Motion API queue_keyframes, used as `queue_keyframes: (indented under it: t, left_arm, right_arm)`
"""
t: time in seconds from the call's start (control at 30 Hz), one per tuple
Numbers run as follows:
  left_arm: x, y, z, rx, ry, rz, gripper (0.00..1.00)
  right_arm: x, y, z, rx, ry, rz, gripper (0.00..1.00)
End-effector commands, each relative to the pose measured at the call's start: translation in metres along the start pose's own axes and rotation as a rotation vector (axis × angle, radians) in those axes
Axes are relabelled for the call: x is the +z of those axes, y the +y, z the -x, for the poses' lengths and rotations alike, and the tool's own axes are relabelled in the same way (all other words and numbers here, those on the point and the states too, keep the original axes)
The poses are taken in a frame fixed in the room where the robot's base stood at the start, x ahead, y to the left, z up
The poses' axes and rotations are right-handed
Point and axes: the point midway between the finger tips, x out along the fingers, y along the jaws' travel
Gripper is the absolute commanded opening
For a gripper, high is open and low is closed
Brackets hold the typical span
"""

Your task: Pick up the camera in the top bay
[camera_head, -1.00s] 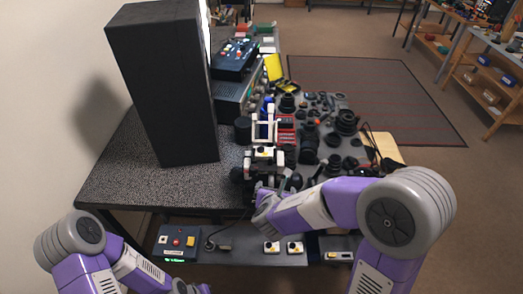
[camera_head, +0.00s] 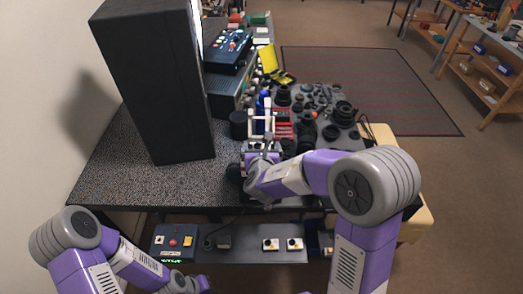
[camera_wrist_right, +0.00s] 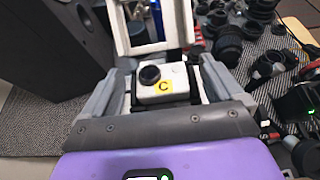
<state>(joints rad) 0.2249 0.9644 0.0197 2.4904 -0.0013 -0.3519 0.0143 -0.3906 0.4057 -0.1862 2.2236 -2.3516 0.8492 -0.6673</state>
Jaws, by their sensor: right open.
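A small white camera (camera_wrist_right: 162,84) with a dark lens and a yellow "C" label sits in the bay of a white-framed stand in the right wrist view. The stand's white frame (camera_head: 263,116) rises from the bench in the head view. My right gripper (camera_wrist_right: 160,74) is open, with one grey finger on each side of the camera; I cannot tell if they touch it. In the head view my right gripper (camera_head: 261,160) covers most of the bay and the camera. My left gripper (camera_head: 190,284) is low at the bottom edge, its jaws unclear.
Black lens parts (camera_head: 308,132) crowd the bench right of the stand. A tall black box (camera_head: 155,85) stands on the left. Two white cameras (camera_head: 270,244) and a control box (camera_head: 174,241) are on the lower shelf. The speckled bench top (camera_head: 120,180) is clear at front left.

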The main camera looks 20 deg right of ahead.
Motion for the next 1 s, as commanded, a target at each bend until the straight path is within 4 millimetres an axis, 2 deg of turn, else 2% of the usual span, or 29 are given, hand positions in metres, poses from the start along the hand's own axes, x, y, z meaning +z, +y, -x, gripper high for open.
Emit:
queue_keyframes:
  t: [0.17,0.57,0.83,1.0]
  left_arm:
    - [0.000,0.000,0.000,0.000,0.000,0.000,0.00]
    - [0.000,0.000,0.000,0.000,0.000,0.000,0.00]
    - [0.000,0.001,0.001,0.000,0.000,0.000,0.00]
    - [0.001,0.004,0.011,0.000,0.000,0.000,0.00]
  right_arm:
    - [0.000,0.000,0.000,0.000,0.000,-0.001,0.94]
    - [0.000,0.000,0.000,-0.001,0.001,-0.001,0.32]
    - [0.003,0.000,0.002,-0.001,0.000,-0.002,0.32]
    - [0.029,-0.001,0.011,-0.001,-0.004,-0.006,0.32]
